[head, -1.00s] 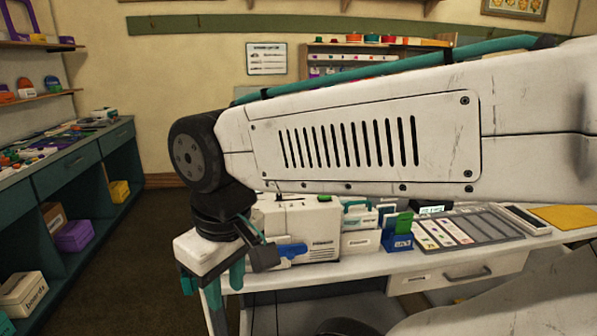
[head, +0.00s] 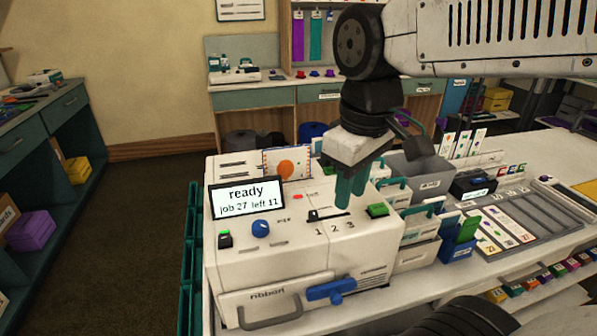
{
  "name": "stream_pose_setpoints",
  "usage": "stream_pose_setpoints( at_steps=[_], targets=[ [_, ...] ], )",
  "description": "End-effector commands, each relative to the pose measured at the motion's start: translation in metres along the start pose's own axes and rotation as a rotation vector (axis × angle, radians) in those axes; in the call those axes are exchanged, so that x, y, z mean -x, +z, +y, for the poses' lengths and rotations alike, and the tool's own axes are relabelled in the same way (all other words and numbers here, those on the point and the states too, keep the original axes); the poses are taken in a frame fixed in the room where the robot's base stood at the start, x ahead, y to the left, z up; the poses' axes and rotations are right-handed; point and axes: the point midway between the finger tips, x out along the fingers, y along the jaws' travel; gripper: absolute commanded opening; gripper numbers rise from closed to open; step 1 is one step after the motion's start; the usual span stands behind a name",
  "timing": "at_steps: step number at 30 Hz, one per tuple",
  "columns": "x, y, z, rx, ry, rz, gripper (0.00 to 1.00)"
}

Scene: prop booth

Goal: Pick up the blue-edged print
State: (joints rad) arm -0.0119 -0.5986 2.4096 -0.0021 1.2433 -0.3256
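A small white print (head: 287,164) with an orange disc and a thin blue-looking edge stands upright at the back of a white printer (head: 300,240), behind its screen. The print's lower part is hidden by the printer's top. My gripper (head: 350,192) points down over the printer's right part, to the right of the print and apart from it. Its two teal fingers nearly overlap from this side, so their gap is unclear. I see nothing held between them.
The printer's screen (head: 246,198) reads "ready, job 27 left 11" and stands left of the print. A blue lever (head: 330,291) sticks out in front. Card bins (head: 416,243) and a slotted tray (head: 530,215) fill the bench to the right. Open floor lies left.

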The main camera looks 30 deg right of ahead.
Motion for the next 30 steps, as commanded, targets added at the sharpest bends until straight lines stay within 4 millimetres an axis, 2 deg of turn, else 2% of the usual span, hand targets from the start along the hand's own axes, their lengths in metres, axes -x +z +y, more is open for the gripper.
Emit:
stream_pose_setpoints(
  at_steps=[1, 6, 9, 13, 18, 26, 30],
  targets=[
    [0.006, -0.022, 0.007, 0.105, -0.006, -0.014, 0.29],
    [0.021, -0.095, 0.027, 0.515, -0.030, -0.042, 0.29],
    [0.023, -0.133, 0.035, 0.722, -0.045, -0.052, 0.29],
    [0.021, -0.167, 0.042, 0.917, -0.061, -0.058, 0.29],
    [0.015, -0.185, 0.044, 1.027, -0.070, -0.060, 0.29],
    [-0.013, -0.184, 0.041, 1.038, -0.071, -0.061, 0.29],
    [-0.034, -0.182, 0.038, 1.038, -0.073, -0.063, 0.29]
  ],
)
